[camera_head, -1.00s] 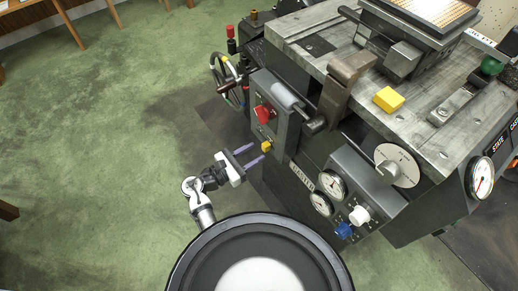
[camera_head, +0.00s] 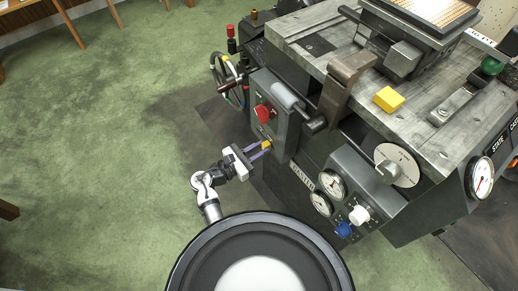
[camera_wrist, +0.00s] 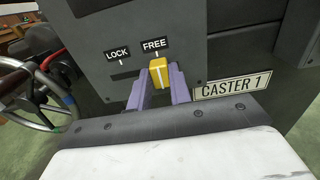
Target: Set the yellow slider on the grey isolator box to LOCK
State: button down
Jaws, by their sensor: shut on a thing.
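The grey isolator box (camera_head: 268,108) is on the side of the machine, with a red knob (camera_head: 263,112) on its face. The yellow slider (camera_head: 266,145) is low on the box. In the wrist view the yellow slider (camera_wrist: 158,72) sits below the FREE label (camera_wrist: 154,45), to the right of the LOCK label (camera_wrist: 117,54). My gripper (camera_head: 260,150) reaches the slider from the lower left. Its two purple fingers (camera_wrist: 159,88) stand on either side of the slider and are shut on it.
A CASTER 1 plate (camera_wrist: 232,85) is right of the fingers. Dials (camera_head: 331,185) and a blue knob (camera_head: 343,230) are on a panel to the right. Green floor is open to the left.

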jog(key=shift+w+a+p, duration=0.3)
jog(key=shift+w+a, duration=0.5)
jog(key=shift+w, duration=0.3)
jog(key=shift+w+a+p, duration=0.25)
jog(key=shift+w+a, duration=0.55)
jog(key=shift+w, duration=0.3)
jog(key=shift+r, duration=0.1)
jog(key=c, duration=1.3)
grip_release()
jog(key=shift+a, duration=0.1)
jog(key=b+v, duration=0.1)
jog(key=v, duration=1.2)
jog(key=shift+s+a, duration=0.25)
